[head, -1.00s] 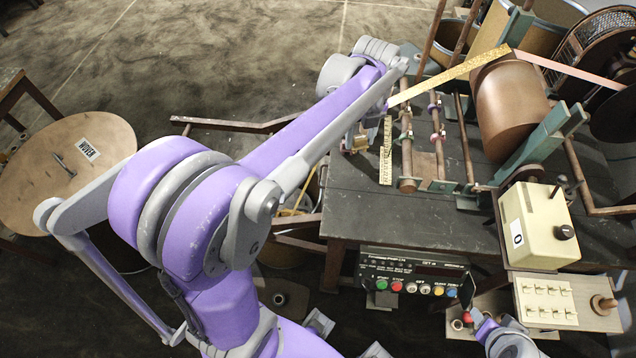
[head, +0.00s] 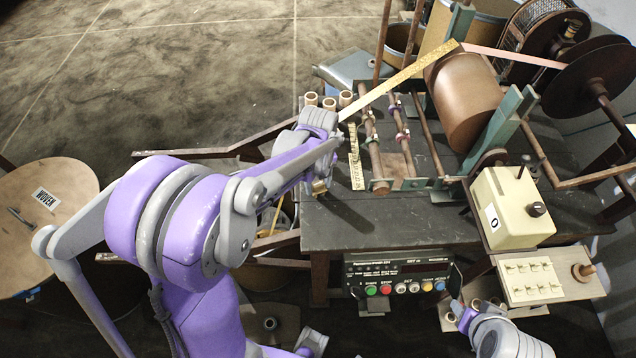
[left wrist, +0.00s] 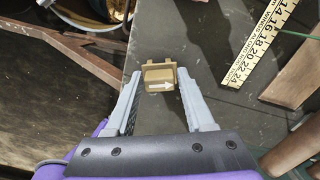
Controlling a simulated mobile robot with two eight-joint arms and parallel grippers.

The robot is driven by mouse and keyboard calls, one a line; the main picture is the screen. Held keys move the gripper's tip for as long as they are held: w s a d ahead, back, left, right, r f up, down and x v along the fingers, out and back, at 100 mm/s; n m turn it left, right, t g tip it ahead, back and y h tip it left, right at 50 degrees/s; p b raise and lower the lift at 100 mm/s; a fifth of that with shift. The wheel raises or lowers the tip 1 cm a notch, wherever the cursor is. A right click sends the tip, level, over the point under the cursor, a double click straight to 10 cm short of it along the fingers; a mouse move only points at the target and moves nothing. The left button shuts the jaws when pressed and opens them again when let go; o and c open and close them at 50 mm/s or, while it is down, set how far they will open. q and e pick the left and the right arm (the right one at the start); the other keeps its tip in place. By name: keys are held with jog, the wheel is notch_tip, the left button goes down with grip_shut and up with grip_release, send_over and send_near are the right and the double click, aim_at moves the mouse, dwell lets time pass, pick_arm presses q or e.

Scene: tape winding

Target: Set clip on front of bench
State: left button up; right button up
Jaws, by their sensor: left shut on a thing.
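The small brass-coloured clip (head: 319,187) is held at the left edge of the dark bench (head: 350,225). In the left wrist view the clip (left wrist: 160,77) sits between the fingertips of my left gripper (left wrist: 160,85), with a white arrow on its face. My left gripper (head: 318,181) is shut on it. The clip appears over the bench edge; I cannot tell whether it touches the top. My right arm shows at the lower right, with its gripper (head: 466,317) small and partly hidden, so its jaws are unclear.
A yellow ruler (head: 356,157) lies on the bench right of the clip, beside the brown rollers (head: 378,150). Tape runs up to a large brown drum (head: 463,100). A button panel (head: 400,275) hangs at the front. The bench's front left top is clear.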

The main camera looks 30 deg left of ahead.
aim_at(318, 183)
pick_arm(q)
jog(key=shift+f, duration=0.2)
jog(key=o, duration=1.3)
jog(key=shift+r, duration=0.15)
jog(key=shift+r, duration=0.3)
notch_tip(318, 183, up, 11)
jog(key=p, duration=0.1)
jog(key=s+d+f+n+t, duration=0.2)
jog(key=s+n, duration=0.5)
jog(key=n, duration=0.5)
jog(key=s+d+f+n+t, duration=0.1)
jog(key=s+d+n+t, duration=0.2)
jog(key=s+n, duration=0.5)
jog(key=d+n, duration=0.1)
jog(key=n, duration=0.4)
jog(key=shift+d+f+t, duration=0.3)
jog(key=shift+d+f, duration=0.05)
